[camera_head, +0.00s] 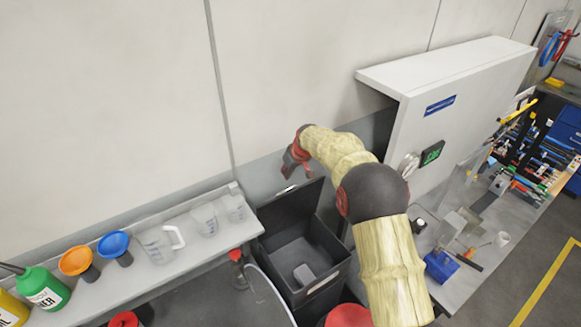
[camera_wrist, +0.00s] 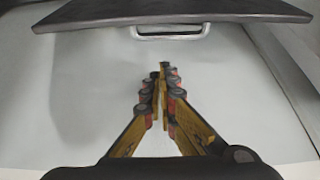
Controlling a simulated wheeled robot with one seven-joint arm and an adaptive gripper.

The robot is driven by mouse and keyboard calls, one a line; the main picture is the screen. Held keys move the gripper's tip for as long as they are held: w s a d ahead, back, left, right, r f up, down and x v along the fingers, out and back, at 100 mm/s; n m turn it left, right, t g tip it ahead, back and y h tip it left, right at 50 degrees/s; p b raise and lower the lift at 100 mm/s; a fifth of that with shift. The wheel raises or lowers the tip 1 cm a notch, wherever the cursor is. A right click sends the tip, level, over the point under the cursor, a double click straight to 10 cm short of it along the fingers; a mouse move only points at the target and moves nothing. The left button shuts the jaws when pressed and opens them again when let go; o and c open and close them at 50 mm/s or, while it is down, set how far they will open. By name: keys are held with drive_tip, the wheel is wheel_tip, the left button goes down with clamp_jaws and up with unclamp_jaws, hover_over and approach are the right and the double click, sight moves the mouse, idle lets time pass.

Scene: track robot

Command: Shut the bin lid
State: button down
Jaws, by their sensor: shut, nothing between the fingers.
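The dark grey bin (camera_head: 327,243) stands between the benches. Its lid (camera_head: 290,207) is open and stands up at the back of the bin. A light metal handle (camera_head: 287,189) is near the lid's upper edge. My gripper (camera_head: 297,174) is just above that edge, close to the wall. In the wrist view the lid (camera_wrist: 172,11) crosses the top as a dark band, with its handle (camera_wrist: 172,31) below it. My closed, empty fingers (camera_wrist: 161,72) point toward the handle. They look apart from it, though the exact gap is hard to judge.
A shelf on the left holds clear measuring jugs (camera_head: 160,243), funnels and bottles. A grey cabinet (camera_head: 455,85) and a cluttered workbench (camera_head: 463,275) stand on the right. A small grey item (camera_head: 304,273) lies inside the bin. Red lids (camera_head: 348,316) are in front.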

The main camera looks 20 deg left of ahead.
drive_tip(key=s+d, duration=0.1)
drive_tip(key=s+d+p, duration=0.1)
drive_tip(key=d, duration=0.1)
drive_tip(key=shift+s+f, duration=0.3)
drive_tip(key=shift+f, duration=0.1)
drive_tip(key=shift+s+d+f+b, duration=0.1)
drive_tip(key=shift+f+b, duration=0.05)
drive_tip(key=shift+b, duration=0.45)
